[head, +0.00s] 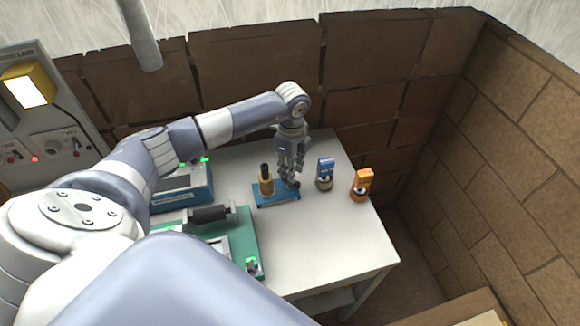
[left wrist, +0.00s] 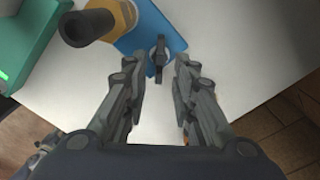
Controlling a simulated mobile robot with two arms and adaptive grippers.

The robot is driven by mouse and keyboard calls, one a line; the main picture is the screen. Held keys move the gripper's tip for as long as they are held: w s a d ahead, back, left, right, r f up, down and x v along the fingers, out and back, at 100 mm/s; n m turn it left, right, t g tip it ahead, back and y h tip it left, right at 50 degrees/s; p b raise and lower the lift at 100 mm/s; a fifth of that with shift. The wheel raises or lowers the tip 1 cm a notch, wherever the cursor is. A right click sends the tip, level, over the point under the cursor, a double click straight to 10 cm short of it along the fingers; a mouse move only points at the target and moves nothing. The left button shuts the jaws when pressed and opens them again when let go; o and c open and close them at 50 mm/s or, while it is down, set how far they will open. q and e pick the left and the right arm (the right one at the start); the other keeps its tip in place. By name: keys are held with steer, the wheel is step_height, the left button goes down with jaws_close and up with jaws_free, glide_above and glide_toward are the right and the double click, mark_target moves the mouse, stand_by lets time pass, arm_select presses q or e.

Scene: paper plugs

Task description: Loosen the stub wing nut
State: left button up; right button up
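The stub wing nut (left wrist: 159,54) is dark grey and stands on the blue base plate (left wrist: 138,38) in the left wrist view. My left gripper (left wrist: 160,64) is open, with one finger on each side of the wing nut. Gaps show between the wing nut and both fingers. In the head view my left gripper (head: 289,176) points down over the right end of the blue base plate (head: 276,198), and its fingers largely hide the wing nut. A brass fitting with a black top (head: 266,182) stands on the same plate. My right gripper is not in view.
Blue (head: 325,172) and orange (head: 361,185) labelled items stand to the right on the white table (head: 315,240). A teal fixture with a black roller (head: 210,214) and a blue box (head: 190,196) are to the left. The front right of the table is clear.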

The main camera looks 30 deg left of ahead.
arm_select(q)
steer(key=shift+f, duration=0.1)
steer(key=shift+f+b, duration=1.4)
steer(key=shift+f, duration=0.55)
jaws_close()
jaws_free()
steer(key=shift+r, duration=0.15)
steer(key=shift+r+p, duration=1.65)
steer(key=shift+r, duration=0.3)
